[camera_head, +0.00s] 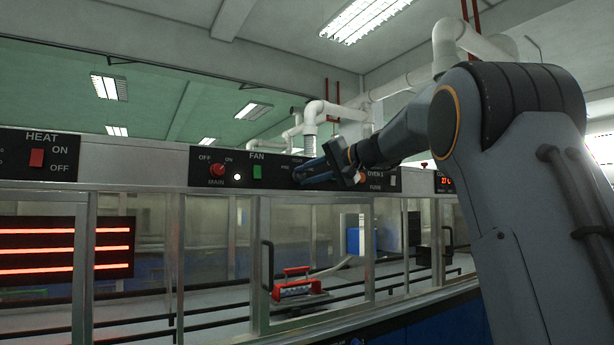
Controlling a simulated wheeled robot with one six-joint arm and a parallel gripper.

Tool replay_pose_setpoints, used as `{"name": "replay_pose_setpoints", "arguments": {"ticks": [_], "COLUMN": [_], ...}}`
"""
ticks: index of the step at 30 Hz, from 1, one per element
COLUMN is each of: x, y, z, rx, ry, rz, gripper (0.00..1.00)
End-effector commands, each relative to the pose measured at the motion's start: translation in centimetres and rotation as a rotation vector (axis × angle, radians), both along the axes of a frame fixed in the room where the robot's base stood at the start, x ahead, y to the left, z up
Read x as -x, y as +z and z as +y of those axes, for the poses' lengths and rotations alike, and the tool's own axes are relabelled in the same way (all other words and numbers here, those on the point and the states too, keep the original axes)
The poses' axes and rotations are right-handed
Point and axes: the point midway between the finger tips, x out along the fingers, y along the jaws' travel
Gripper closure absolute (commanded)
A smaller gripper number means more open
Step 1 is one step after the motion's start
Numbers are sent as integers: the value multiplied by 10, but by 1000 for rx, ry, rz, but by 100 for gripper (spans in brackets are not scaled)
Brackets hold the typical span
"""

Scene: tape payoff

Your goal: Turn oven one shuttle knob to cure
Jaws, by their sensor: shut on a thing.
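The oven one control panel (272,171) is a black strip above the glass doors, with white lettering that includes OVEN 1 at its right part. My gripper (302,173) reaches in from the right. Its blue fingers are at the panel face, shut on the shuttle knob. The fingers and gripper body hide the knob and part of the lettering around it, so I cannot tell where the knob points. A small orange spot shows just right of the gripper.
Left of my gripper are a red MAIN knob (217,169), a lit white lamp (237,177) and a green FAN switch (257,172). A red HEAT switch (37,158) is at far left. Behind the glass are glowing heater bars (65,251) and a red-handled object (298,286).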

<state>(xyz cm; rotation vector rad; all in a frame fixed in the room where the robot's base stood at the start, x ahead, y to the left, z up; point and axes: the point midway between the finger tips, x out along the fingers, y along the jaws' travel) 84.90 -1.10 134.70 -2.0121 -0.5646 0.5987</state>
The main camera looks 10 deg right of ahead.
Motion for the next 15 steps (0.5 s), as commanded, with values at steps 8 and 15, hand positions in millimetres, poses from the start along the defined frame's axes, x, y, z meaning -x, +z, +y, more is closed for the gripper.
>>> {"name": "replay_pose_setpoints", "arguments": {"ticks": [8,15], "x": [0,0], "y": [0,0], "z": [0,0], "rx": [0,1], "ry": [0,0], "rz": [0,-1], "gripper": [60,58]}}
